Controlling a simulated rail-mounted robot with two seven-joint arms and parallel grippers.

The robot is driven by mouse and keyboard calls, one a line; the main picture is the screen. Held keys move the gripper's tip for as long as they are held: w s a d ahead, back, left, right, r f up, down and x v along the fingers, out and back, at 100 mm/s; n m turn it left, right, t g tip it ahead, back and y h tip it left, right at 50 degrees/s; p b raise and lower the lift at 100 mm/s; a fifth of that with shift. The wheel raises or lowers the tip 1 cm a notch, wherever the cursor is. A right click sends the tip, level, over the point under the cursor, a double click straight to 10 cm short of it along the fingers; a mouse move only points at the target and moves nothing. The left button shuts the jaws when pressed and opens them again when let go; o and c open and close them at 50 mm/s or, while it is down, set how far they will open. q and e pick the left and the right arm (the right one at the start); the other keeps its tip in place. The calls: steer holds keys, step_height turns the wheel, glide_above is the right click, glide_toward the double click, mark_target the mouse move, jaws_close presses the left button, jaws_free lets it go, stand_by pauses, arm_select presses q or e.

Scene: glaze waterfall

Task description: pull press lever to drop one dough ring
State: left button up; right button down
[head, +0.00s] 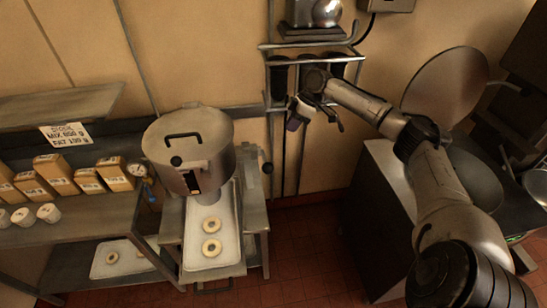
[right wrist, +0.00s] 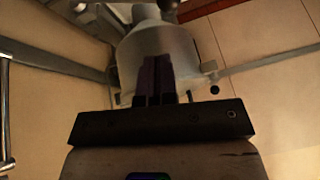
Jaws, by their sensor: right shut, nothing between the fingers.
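The dough press is a big metal pot (head: 188,150) with a black handle on its lid, standing over a pale tray (head: 228,190). Two dough rings lie on the tray, a rear one (head: 211,225) and a front one (head: 212,247). A black ball knob (head: 267,168), apparently the press lever's end, sticks out at the pot's right. Another dark knob (head: 176,161) is on its front. My right gripper (head: 292,123) is up near the wall rack, right of the pot, shut and empty. Its purple fingers (right wrist: 157,78) overlap the metal pot in the right wrist view. My left gripper is out of view.
A wall rack (head: 310,60) with dark cups is behind my right gripper. A fryer-like unit with a round raised lid (head: 445,85) stands at the right. Shelves with boxes (head: 55,170) and white tubs are at the left. Red floor is open between.

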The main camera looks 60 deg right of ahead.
stand_by(0.3)
steer(key=p, duration=0.4)
glide_toward(270, 163)
steer(key=d+x, duration=0.1)
steer(key=x, duration=0.6)
steer(key=shift+w+a+f, duration=0.15)
steer(key=shift+a+f, duration=0.1)
steer(key=shift+a, duration=0.1)
